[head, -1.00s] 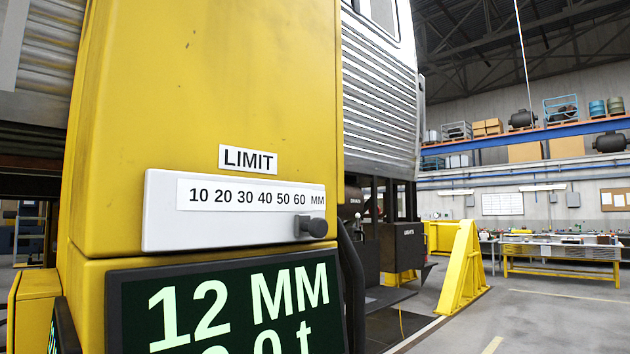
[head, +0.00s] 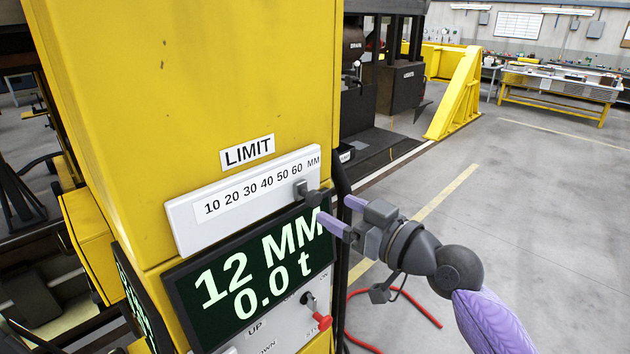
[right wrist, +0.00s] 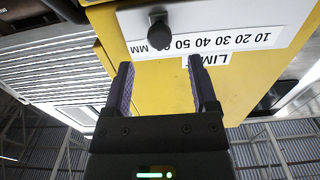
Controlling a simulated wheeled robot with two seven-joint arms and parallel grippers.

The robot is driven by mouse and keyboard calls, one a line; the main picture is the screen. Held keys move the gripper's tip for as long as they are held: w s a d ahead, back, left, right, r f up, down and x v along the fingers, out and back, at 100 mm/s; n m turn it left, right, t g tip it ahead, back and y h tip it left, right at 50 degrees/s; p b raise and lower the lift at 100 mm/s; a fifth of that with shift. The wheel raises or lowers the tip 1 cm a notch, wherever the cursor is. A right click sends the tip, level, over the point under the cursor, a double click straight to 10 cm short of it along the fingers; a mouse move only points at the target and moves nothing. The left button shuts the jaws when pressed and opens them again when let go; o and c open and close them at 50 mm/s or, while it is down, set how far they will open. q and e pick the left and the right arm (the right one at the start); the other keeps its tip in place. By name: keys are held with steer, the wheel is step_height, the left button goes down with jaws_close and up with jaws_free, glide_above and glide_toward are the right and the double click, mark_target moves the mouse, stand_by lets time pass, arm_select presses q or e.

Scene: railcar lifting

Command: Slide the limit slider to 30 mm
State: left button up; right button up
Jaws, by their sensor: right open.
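The limit slider, a dark knob (head: 314,198) on a small grey block, sits near the 60 end of the white scale panel (head: 188,236). The scale reads 10 to 60 MM under a LIMIT label (head: 247,152). My right gripper (head: 340,212) is open just right of the knob, with purple fingers pointing toward it. In the right wrist view the knob (right wrist: 158,32) appears beyond the fingertips (right wrist: 160,64), roughly centred between them, and the scale is upside down. The knob is not between the fingers. My left gripper is out of view.
Below the scale is a display (head: 250,262) reading 12 MM and 0.0 t. A dark hose runs down the column's right edge. A red hose lies on the open floor to the right.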

mark_target(318, 199)
steer(key=x, duration=0.6)
steer(key=shift+w+a+f+p, duration=0.1)
steer(key=shift+a+p, duration=0.05)
steer(key=shift+p, duration=0.25)
jaws_close()
stand_by(0.9)
